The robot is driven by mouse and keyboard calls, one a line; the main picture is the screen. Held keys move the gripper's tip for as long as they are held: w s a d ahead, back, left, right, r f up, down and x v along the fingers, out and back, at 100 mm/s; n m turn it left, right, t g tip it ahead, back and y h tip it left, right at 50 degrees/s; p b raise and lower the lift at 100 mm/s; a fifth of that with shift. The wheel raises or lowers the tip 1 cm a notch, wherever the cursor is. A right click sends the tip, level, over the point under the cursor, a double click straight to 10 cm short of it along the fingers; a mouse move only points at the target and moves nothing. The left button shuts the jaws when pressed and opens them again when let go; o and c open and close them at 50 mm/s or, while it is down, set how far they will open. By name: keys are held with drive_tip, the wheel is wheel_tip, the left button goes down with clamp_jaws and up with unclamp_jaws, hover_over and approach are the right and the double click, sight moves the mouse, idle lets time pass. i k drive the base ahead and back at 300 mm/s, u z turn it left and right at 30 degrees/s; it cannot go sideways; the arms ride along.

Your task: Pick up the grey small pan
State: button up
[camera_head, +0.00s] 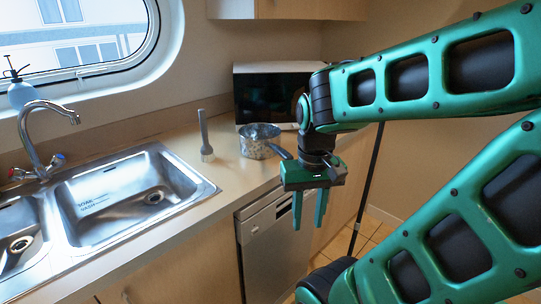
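The grey small pan (259,144) stands upright on the counter, in front of the microwave. Its dark handle (280,152) points right and toward me, and its end comes close to my gripper in the picture. My gripper (308,226) points down, in front of the counter's edge and to the right of the pan. Its two green fingers are apart with nothing between them. The wrist may hide the handle's far end.
A microwave (275,97) stands behind the pan. A grey upright utensil (205,138) stands left of the pan. A metal sink (128,196) with a tap (38,140) is at the left. A dishwasher (277,243) is below the counter. Bare counter (228,177) lies between sink and pan.

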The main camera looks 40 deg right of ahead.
sight(258, 141)
drive_tip(key=z, duration=0.05)
drive_tip(key=k, duration=1.8)
drive_tip(key=z, duration=0.45)
drive_tip(key=i, duration=1.5)
